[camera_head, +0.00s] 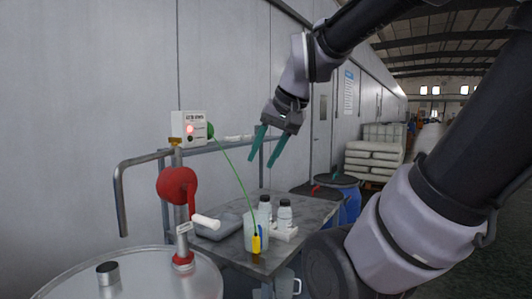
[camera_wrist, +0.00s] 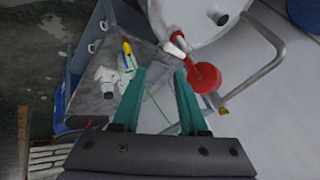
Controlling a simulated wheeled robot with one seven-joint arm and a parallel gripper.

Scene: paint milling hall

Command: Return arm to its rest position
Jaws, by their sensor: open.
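My gripper (camera_head: 265,145) has teal fingers and hangs in the air above the metal table (camera_head: 317,213), pointing down. Its fingers are apart with nothing between them. My arm reaches in from the right in the head view, bent above the table.
A drum (camera_head: 135,275) with a red-handled valve (camera_head: 178,186) stands front left. The table holds white bottles (camera_head: 284,214) and a yellow clip (camera_head: 256,243) on a green cable to a wall box (camera_head: 188,128). Blue barrels (camera_head: 347,207) and a pallet of sacks (camera_head: 374,160) stand behind.

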